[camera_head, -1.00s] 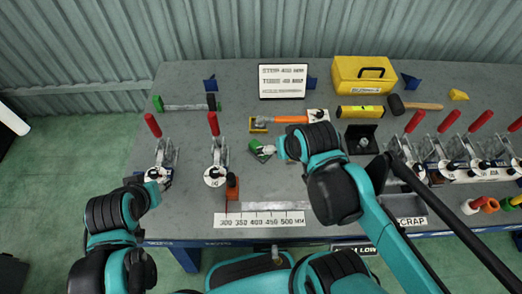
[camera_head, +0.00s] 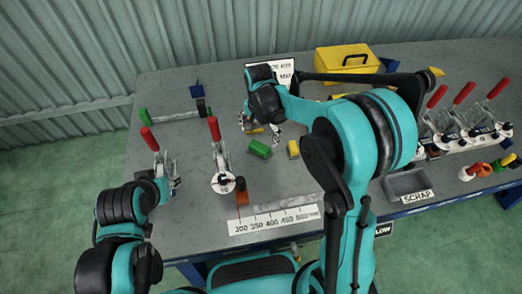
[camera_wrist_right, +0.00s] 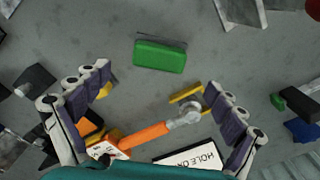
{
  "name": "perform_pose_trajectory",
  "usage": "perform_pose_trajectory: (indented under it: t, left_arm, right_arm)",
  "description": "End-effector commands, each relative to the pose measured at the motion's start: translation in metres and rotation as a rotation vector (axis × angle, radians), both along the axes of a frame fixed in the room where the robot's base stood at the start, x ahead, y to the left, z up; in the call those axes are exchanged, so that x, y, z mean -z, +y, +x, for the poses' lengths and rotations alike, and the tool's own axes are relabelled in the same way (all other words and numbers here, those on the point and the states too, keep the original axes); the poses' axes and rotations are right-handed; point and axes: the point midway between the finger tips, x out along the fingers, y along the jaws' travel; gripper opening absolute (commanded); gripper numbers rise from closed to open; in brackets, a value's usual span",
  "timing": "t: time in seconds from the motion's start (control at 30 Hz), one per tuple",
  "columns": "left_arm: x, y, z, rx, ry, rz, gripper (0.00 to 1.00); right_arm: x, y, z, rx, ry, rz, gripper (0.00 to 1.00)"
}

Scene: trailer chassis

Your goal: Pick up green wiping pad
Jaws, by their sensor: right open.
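The green wiping pad (camera_head: 260,149) lies on the grey workbench (camera_head: 180,95), near its middle. In the right wrist view the pad (camera_wrist_right: 160,56) lies flat above the middle of the picture, beyond the fingertips and touched by neither. My right gripper (camera_head: 261,130) is just behind the pad in the head view. The right wrist view shows its two fingers (camera_wrist_right: 158,82) spread wide, with nothing held between them. My left gripper (camera_head: 168,186) is at the left, beside a toggle clamp; its fingers are not clear.
An orange-handled tool (camera_wrist_right: 145,134) lies under the right fingers. A small yellow piece (camera_head: 293,149) lies right of the pad. Red-handled clamps (camera_head: 222,165) stand left of it. A yellow box (camera_head: 347,60) stands behind, the scrap tray (camera_head: 407,185) at right.

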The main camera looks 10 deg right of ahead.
Motion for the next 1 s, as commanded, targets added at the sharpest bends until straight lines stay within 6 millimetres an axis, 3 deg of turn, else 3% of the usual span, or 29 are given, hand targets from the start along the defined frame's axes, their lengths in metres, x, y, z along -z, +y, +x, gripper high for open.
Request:
perform_pose_trajectory:
  t: [0.5, 0.77, 0.8, 1.0]
  left_arm:
    - [0.034, 0.000, 0.000, 0.000, 0.000, 0.000, 0.40]
    - [0.034, 0.000, 0.000, 0.000, 0.000, 0.000, 0.40]
    - [0.034, 0.000, 0.000, 0.000, 0.000, 0.000, 0.40]
    - [0.034, 0.000, 0.000, 0.000, 0.000, 0.000, 0.40]
  right_arm:
    - [0.067, 0.000, -0.002, -0.001, -0.001, 0.000, 0.95]
    - [0.072, 0.000, -0.002, -0.002, -0.001, 0.000, 0.95]
    - [0.072, 0.000, -0.002, -0.001, -0.001, 0.000, 0.92]
    - [0.072, 0.000, -0.002, -0.002, -0.001, 0.000, 0.39]
